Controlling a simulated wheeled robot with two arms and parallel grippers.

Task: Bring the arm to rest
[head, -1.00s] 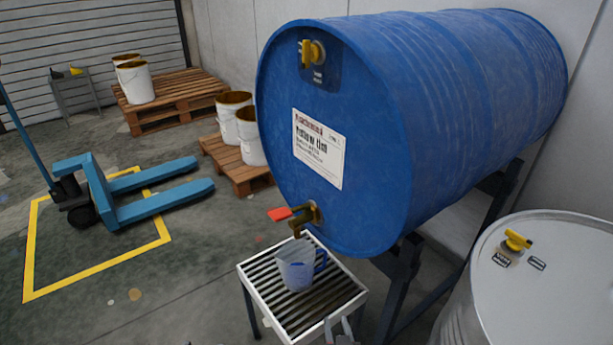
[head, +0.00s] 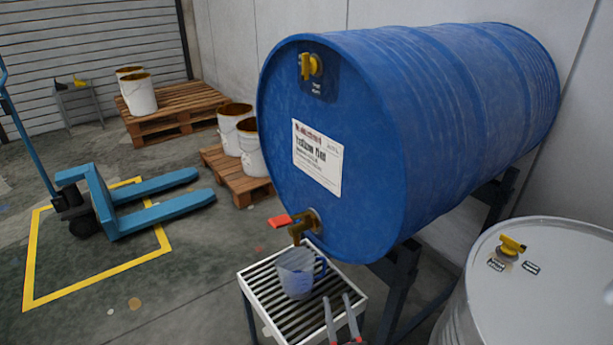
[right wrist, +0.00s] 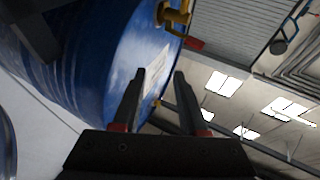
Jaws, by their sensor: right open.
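My right gripper (head: 337,298) is open and empty at the bottom of the head view, over the near right part of the slatted stand. It is apart from the grey-blue jug (head: 294,275), which stands upright on the stand (head: 258,302) with its handle to the right. The jug is below the brass tap (head: 303,226) of the blue drum (head: 440,120). The tap's red lever (head: 280,221) points left. In the right wrist view, my open gripper (right wrist: 158,74) has only the drum and the hall behind its fingers. My left gripper is not in view.
A white-topped drum (head: 560,290) with a yellow cap stands close on the right. The blue drum's dark cradle (head: 398,285) is beside the stand. A blue pallet truck (head: 130,205) and pallets with white buckets (head: 138,95) are farther left.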

